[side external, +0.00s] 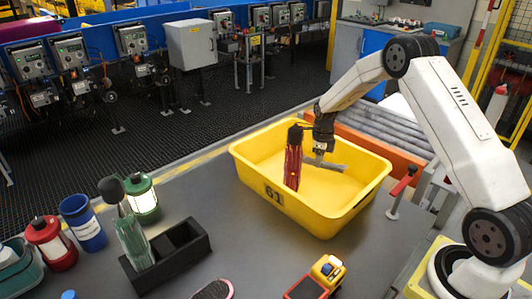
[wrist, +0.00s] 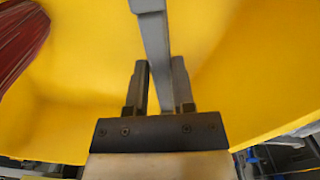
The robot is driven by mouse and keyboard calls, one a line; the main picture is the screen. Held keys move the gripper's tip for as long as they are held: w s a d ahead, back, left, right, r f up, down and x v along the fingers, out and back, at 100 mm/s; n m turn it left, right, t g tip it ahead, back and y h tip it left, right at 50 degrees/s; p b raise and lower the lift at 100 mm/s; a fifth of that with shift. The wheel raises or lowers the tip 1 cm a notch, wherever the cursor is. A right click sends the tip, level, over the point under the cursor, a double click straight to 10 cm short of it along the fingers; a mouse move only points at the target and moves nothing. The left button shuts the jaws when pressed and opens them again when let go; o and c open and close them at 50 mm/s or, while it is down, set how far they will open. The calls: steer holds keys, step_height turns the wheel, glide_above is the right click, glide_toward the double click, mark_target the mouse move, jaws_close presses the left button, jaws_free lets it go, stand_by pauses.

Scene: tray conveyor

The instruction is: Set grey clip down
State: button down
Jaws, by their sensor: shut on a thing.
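The grey clip (side external: 328,165) is a long, plain bar inside the yellow tray (side external: 345,218), which is marked 61. My gripper (side external: 320,152) reaches down into the tray from above and is shut on the clip. In the wrist view the clip (wrist: 155,35) runs up the picture from between the two fingers (wrist: 160,72), over the yellow tray (wrist: 235,90). I cannot tell whether the clip touches the tray floor. The part between the fingers is partly hidden.
A dark red folded thing with a black top (side external: 293,160) stands in the tray, left of my gripper; it also shows in the wrist view (wrist: 20,40). A black holder (side external: 168,262), a green lantern (side external: 143,200) and a yellow-red toy (side external: 318,280) stand outside the tray.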

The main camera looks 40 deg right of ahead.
mark_target(317, 174)
steer(key=shift+w+f, duration=0.1)
steer(key=shift+w+d+f, duration=0.1)
steer(key=shift+w+f, duration=0.05)
steer(key=shift+f, duration=1.6)
steer(key=shift+f, duration=0.15)
steer(key=shift+c, duration=2.3)
jaws_free()
steer(key=shift+r, duration=0.2)
step_height(317, 174, up, 12)
